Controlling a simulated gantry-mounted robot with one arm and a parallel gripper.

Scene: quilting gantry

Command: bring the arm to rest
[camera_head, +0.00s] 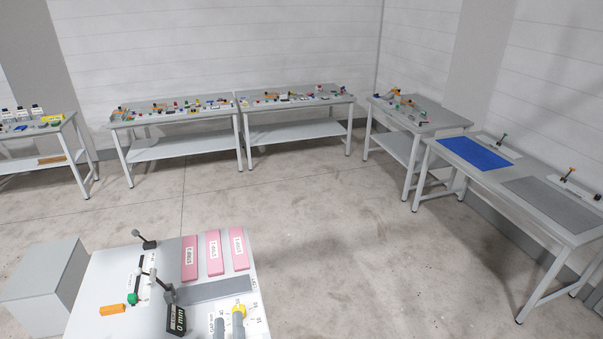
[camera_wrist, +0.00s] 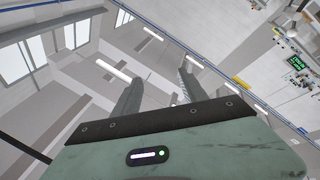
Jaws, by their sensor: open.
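My gripper (camera_wrist: 156,92) shows in the wrist view. Its two grey fingers stand apart, and nothing is between them. Past the fingers are pale walls, windows and a tilted view of the room, so no object is close to the fingertips. The head view does not show my gripper or the arm.
Benches with small items (camera_head: 180,110) line the walls. A blue mat (camera_head: 475,153) lies at right. The middle floor (camera_head: 330,220) is clear.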

